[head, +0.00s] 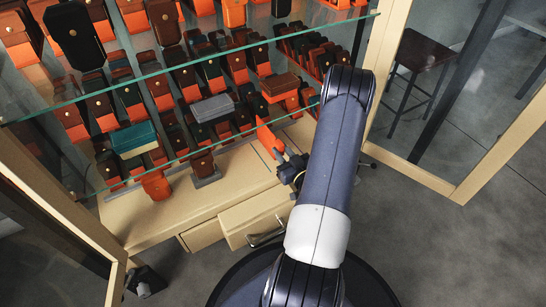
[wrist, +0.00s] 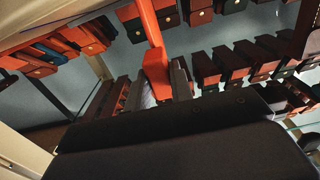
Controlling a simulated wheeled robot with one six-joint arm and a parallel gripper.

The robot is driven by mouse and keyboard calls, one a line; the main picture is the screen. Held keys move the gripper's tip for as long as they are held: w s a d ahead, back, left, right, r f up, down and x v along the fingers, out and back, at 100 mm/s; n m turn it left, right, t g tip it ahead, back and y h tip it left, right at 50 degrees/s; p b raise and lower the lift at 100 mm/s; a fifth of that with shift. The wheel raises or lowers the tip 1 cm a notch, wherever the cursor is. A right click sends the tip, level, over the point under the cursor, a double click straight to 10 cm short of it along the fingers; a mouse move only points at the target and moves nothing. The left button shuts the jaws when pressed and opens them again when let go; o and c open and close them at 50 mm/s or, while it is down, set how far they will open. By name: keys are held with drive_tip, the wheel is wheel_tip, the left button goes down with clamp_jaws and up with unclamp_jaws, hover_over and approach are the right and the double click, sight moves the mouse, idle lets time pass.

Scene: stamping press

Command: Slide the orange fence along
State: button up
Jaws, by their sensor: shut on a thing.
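The orange fence (head: 268,138) is a narrow upright orange piece on the pale wooden counter, below the lower glass shelf. My gripper (head: 284,158) is at its near side and shut on it. In the wrist view the fence (wrist: 156,72) rises as an orange bar from the jaw area. A broad dark surface fills the lower half of that view and hides much of the grip. My arm comes in from the lower right of the head view. The fence's foot and any track under it are too small to make out.
Glass shelves (head: 170,70) with several orange, brown and black cases hang above the counter (head: 150,210). A brown case stands on a grey base (head: 206,180) left of the fence. A drawer (head: 252,218) stands partly open below. Wooden door frames flank the cabinet.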

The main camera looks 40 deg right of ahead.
drive_tip(key=shift+w+a+b, duration=0.2)
drive_tip(key=shift+a+b, duration=0.2)
drive_tip(key=shift+a, duration=1.25)
drive_tip(key=o, duration=1)
drive_tip(key=s+a+p, duration=0.1)
drive_tip(key=s+p, duration=0.1)
drive_tip(key=s, duration=0.8)
drive_tip(key=shift+s, duration=0.4)
drive_tip(key=shift+w, duration=0.1)
drive_tip(key=w, duration=0.3)
drive_tip(key=w+b, duration=0.1)
drive_tip(key=w, duration=0.3)
drive_tip(key=w+d+b, duration=0.1)
drive_tip(key=w, duration=0.2)
drive_tip(key=shift+w, duration=0.2)
drive_tip(key=shift+w+d, duration=0.1)
drive_tip(key=shift+d, duration=0.6)
